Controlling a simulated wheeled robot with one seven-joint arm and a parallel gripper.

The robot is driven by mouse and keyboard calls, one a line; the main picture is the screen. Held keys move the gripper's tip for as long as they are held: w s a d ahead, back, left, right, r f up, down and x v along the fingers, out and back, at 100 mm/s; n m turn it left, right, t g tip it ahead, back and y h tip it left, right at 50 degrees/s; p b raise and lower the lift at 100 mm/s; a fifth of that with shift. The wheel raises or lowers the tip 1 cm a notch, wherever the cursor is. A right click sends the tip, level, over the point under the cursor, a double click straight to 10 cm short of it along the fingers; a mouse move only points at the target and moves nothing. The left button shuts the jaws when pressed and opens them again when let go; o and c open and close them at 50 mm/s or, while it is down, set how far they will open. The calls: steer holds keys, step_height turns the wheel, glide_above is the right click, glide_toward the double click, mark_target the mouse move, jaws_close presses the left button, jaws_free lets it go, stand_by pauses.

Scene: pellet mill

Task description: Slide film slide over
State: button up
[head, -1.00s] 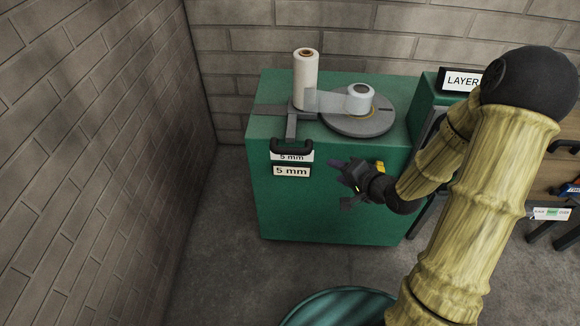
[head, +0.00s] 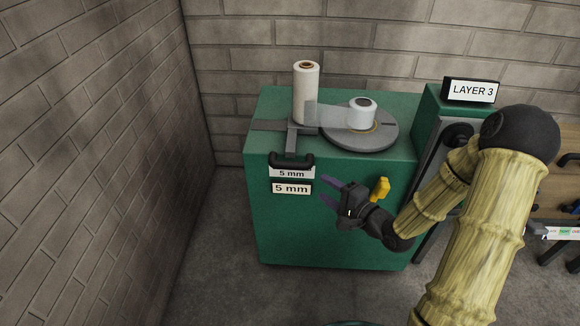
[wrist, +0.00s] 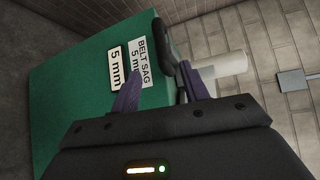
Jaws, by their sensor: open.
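The film slide is a grey bar on top of the green cabinet (head: 340,235), with a black handle (head: 292,161) at the cabinet's front edge. A white film roll (head: 306,95) stands upright on it, and film runs from the roll to a white spool (head: 362,113) on a round grey disc (head: 378,136). My gripper (head: 326,190) is open and empty in front of the cabinet, to the right of and below the handle, apart from it in the head view. In the wrist view the handle (wrist: 186,76) shows just beyond the purple fingers, partly hidden by one.
Two "5 mm" labels (head: 292,188) are below the handle; one reads "BELT SAG" (wrist: 141,63) in the wrist view. A "LAYER 3" sign (head: 471,91) stands at the right. A brick wall (head: 90,150) is at the left. Floor in front is clear.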

mark_target(293, 168)
steer(key=b+x, duration=0.1)
steer(key=x, duration=1.4)
steer(key=shift+w+a, duration=0.1)
steer(key=shift+c, duration=0.5)
jaws_close()
